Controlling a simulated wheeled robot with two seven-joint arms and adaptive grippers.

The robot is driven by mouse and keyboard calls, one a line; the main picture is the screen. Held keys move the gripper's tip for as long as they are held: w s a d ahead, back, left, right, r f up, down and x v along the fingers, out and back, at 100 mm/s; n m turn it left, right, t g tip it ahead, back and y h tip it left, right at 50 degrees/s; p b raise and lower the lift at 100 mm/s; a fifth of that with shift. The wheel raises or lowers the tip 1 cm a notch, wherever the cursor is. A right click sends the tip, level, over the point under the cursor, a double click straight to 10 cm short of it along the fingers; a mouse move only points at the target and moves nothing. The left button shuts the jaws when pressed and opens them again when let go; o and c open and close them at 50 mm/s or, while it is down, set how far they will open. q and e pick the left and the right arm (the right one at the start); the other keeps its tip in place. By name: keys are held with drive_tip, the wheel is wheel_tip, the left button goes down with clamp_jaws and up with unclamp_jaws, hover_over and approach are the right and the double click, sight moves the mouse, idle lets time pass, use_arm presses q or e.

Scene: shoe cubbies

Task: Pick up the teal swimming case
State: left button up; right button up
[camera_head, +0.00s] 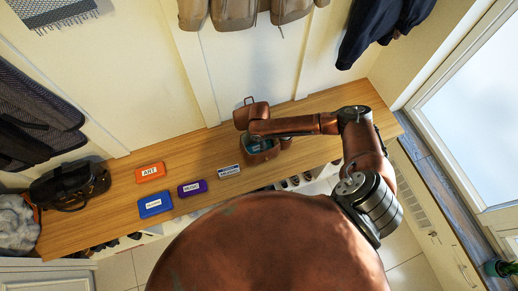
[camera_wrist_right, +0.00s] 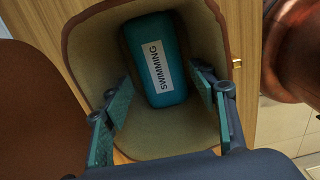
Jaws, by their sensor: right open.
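The teal swimming case (camera_wrist_right: 156,62) with a white label lies inside an open brown box or bag (camera_wrist_right: 92,50) with a pale lining, in the right wrist view. In the head view a bit of the teal case shows in the brown container (camera_head: 262,154) on the wooden bench. My right gripper (camera_wrist_right: 165,108) is open, its teal-padded fingers reaching into the container on either side of the case's near end. I cannot tell whether the fingers touch the case. In the head view the right arm largely covers the gripper. My left gripper is not in view.
On the bench (camera_head: 125,214) to the left lie an orange ART case (camera_head: 150,173), a blue case (camera_head: 155,205), a purple case (camera_head: 192,188) and a white-labelled case (camera_head: 229,171). A black bag (camera_head: 70,186) sits at the far left. Coats hang above.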

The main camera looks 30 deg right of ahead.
wheel_tip(320, 180, down, 5)
drive_tip(key=shift+d+r+b, duration=0.1)
drive_tip(key=shift+d+b, duration=0.05)
drive_tip(key=shift+b, duration=0.75)
drive_tip(key=shift+c, duration=0.2)
drive_tip(key=shift+c, duration=0.8)
drive_tip(key=c, duration=0.7)
